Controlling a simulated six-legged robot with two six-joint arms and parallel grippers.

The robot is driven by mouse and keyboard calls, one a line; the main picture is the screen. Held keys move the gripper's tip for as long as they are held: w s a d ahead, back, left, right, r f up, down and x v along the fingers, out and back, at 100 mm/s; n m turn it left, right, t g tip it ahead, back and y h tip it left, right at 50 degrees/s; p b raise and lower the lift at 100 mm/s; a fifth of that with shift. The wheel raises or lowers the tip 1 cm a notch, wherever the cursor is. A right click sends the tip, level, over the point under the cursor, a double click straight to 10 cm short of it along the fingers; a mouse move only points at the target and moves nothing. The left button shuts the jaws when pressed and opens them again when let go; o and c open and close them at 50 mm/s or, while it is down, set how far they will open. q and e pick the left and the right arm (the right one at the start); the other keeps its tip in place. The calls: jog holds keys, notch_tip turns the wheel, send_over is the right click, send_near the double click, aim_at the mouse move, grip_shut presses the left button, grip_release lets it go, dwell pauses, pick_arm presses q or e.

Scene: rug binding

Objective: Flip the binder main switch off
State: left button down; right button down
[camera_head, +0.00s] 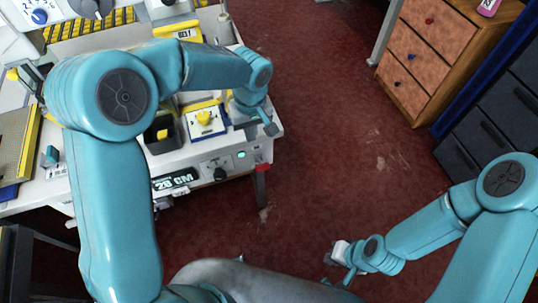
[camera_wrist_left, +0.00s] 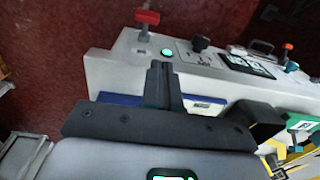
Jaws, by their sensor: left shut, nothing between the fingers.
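The binder's front panel (camera_head: 200,190) carries a dark switch knob (camera_head: 220,174) on a small plate, beside a lit green lamp (camera_head: 241,155). In the left wrist view, the knob (camera_wrist_left: 200,43) and lamp (camera_wrist_left: 168,52) stand beyond the fingers. No readable label tells me which control is the main switch. My left gripper (camera_head: 269,127) is shut and empty above the bench's right end, apart from the knob. In its own wrist view, its fingers (camera_wrist_left: 160,82) are together. My right gripper (camera_head: 340,262) hangs over the floor at lower right; its finger gap is unclear.
A red handle (camera_head: 262,167) sticks out at the bench corner. A yellow knob on a blue-edged plate (camera_head: 204,118), a dark holder (camera_head: 160,133) and a "26 CM" display (camera_head: 175,180) are close by. A wooden drawer cabinet (camera_head: 430,50) stands at right. The red floor between is clear.

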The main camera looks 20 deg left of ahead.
pick_arm(q)
jog(key=shift+w+d+r+m+t, duration=0.15)
jog(key=shift+w+d+r+t, duration=0.05)
jog(key=shift+d+r, duration=0.4)
jog(key=shift+w+d+r+m+t, duration=0.15)
jog(key=shift+d+r+t, duration=0.05)
jog(key=shift+d+r, duration=0.3)
jog(key=shift+f, duration=0.1)
send_over(262, 164)
jog(key=w, duration=0.1)
jog(key=f, duration=0.9)
jog(key=shift+w+a+f, duration=0.2)
jog(key=shift+a+f, duration=0.1)
jog(key=shift+a, duration=0.05)
jog(key=f, duration=0.2)
jog(key=s+f, duration=0.1)
jog(key=shift+s+d, duration=0.1)
jog(key=shift+d, duration=0.3)
jog(key=shift+s+d+f, duration=0.1)
jog(key=shift+s+f, duration=0.1)
jog(key=shift+f, duration=0.25)
